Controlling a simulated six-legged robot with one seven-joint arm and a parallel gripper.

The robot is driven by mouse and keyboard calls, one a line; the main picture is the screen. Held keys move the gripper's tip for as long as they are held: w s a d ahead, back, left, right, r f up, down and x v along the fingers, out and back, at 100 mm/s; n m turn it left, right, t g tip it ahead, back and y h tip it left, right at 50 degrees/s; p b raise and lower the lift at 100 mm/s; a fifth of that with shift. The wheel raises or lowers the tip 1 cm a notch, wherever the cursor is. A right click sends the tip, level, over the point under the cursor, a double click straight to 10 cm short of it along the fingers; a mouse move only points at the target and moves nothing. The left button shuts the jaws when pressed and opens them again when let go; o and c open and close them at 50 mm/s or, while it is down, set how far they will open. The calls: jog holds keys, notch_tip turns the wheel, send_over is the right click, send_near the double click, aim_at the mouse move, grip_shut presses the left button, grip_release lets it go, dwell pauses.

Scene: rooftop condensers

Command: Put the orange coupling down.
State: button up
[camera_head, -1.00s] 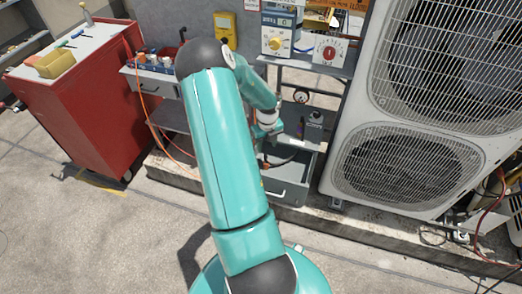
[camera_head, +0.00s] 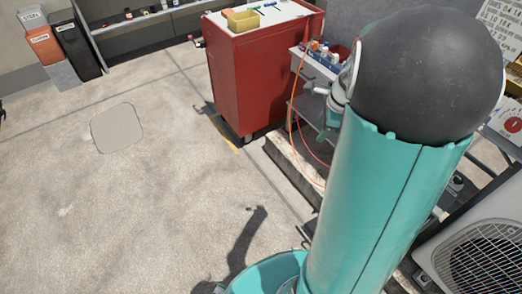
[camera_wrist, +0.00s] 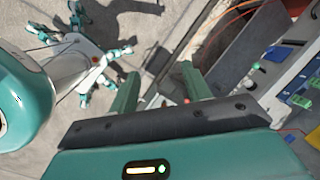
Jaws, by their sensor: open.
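My gripper (camera_wrist: 159,72) is open in the wrist view, its two teal fingers apart, with nothing clearly held between them. In the head view my gripper (camera_head: 313,88) is partly hidden behind my own arm, near the grey shelf unit. I cannot make out the orange coupling for certain. A small orange patch (camera_wrist: 187,101) shows by the right finger in the wrist view, too small to identify. A small orange thing (camera_head: 229,12) lies by the yellow bin on the red cabinet, and I cannot tell what it is.
The red cabinet (camera_head: 262,80) carries a yellow bin (camera_head: 243,20) and tools. The grey shelf unit (camera_head: 313,62) with small items stands beside it, and an orange hose (camera_head: 292,105) hangs there. A condenser (camera_head: 485,255) is at lower right.

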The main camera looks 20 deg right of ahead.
jog(key=s+a+r+n+t, duration=0.1)
jog(key=s+a+r+n, duration=0.3)
jog(key=a+n, duration=0.4)
jog(key=s+a+r+n+t, duration=0.1)
jog(key=s+a+r+n, duration=0.2)
jog(key=a+r+n, duration=0.2)
jog(key=s+a+r+n, duration=0.4)
jog(key=a+r+n, duration=0.1)
jog(key=a+n, duration=0.6)
jog(key=shift+s+a+t+h, duration=0.3)
jog(key=shift+a+t+h, duration=0.1)
jog(key=shift+a, duration=0.2)
jog(key=shift+c, duration=1.3)
jog(key=shift+d, duration=0.2)
